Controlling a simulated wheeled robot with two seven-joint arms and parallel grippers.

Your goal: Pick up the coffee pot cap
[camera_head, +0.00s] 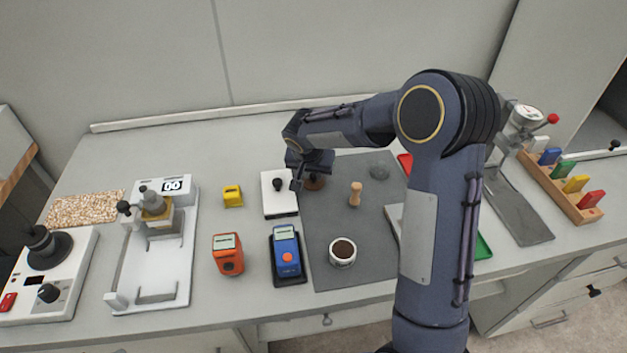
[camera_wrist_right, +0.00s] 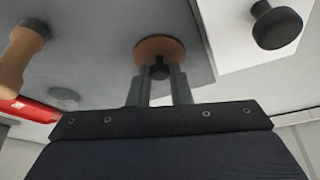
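The coffee pot cap is a round brown disc with a black knob. In the head view the cap (camera_head: 316,184) shows at the back left of the grey mat, partly hidden by my right gripper (camera_head: 297,183). In the right wrist view the cap (camera_wrist_right: 160,46) lies just beyond the fingers. My right gripper (camera_wrist_right: 160,80) has its two fingers close together, one on each side of the black knob, with little gap visible. The cap appears at or very near the mat; I cannot tell whether it is lifted. My left gripper is not in view.
The grey mat (camera_head: 320,267) also holds a wooden-handled tool (camera_head: 355,194) and a cup of dark grounds (camera_head: 342,252). A white box with a black knob (camera_head: 280,204) stands left of the cap. Blue (camera_head: 286,255) and orange (camera_head: 228,259) devices stand front left.

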